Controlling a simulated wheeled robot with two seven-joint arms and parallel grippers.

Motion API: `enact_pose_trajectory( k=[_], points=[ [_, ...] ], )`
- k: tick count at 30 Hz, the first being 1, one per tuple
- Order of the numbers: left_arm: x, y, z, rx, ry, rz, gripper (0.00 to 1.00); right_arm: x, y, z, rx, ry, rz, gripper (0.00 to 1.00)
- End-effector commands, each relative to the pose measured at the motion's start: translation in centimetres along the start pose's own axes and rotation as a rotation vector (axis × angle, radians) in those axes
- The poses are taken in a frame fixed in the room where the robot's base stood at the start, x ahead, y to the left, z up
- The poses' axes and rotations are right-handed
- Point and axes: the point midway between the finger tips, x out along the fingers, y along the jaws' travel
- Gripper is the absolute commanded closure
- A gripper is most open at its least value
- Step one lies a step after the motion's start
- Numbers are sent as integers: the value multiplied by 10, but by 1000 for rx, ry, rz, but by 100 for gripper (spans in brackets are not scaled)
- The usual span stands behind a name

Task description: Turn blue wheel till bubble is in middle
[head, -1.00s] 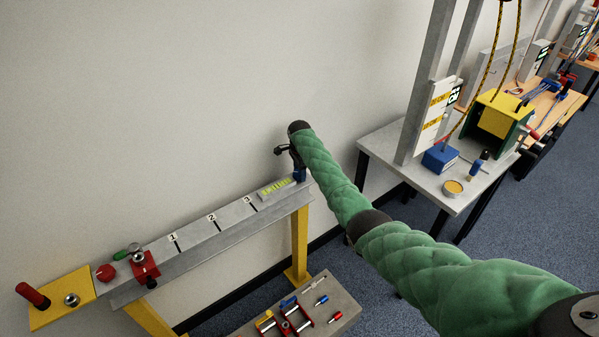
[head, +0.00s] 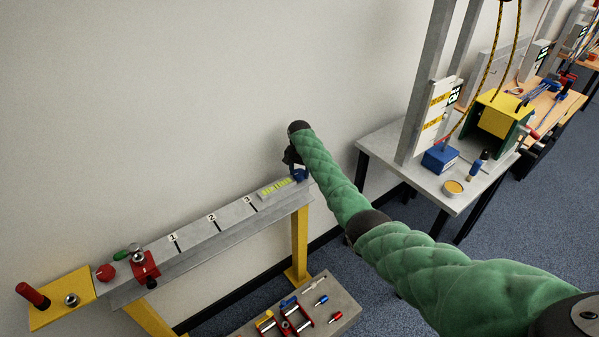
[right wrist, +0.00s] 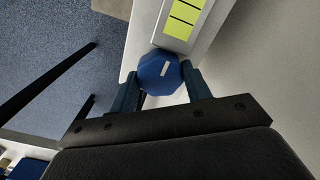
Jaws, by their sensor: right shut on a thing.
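The blue wheel (head: 299,175) is at the right end of the grey beam (head: 228,226). It has a white mark on its face in the right wrist view (right wrist: 158,78). My right gripper (right wrist: 158,88) is shut on it, one finger on each side. In the head view the gripper (head: 297,170) is small and partly hidden by my arm. The yellow-green level vial (head: 275,188) lies on the beam just left of the wheel. Its near part with dark lines shows in the right wrist view (right wrist: 183,18); I cannot make out the bubble. My left gripper is out of view.
The beam has marks 1 to 3 and a red clamp (head: 145,266) at its left. A low grey board (head: 345,318) with small tools stands below. A grey table (head: 388,150) with a rope rig is at right. The wall is close behind.

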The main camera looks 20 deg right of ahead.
Motion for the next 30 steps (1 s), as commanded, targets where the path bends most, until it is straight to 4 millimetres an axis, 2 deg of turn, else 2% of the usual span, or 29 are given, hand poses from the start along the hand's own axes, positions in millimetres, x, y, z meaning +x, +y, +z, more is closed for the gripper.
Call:
enact_pose_trajectory(
  k=[1,21,22,24,25,30],
  points=[
    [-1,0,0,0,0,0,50,-6,-1,-3,-16,7,-5,75],
    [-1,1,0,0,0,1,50,-7,-2,-4,-74,9,-5,75],
    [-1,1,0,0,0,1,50,-7,-2,-4,-74,9,-5,48],
    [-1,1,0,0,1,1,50,-6,-2,-4,-73,8,-5,34],
    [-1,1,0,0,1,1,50,-6,-1,-3,-73,7,-4,30],
    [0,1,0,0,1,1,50,-3,-1,-2,-73,4,-3,30]
  ],
)
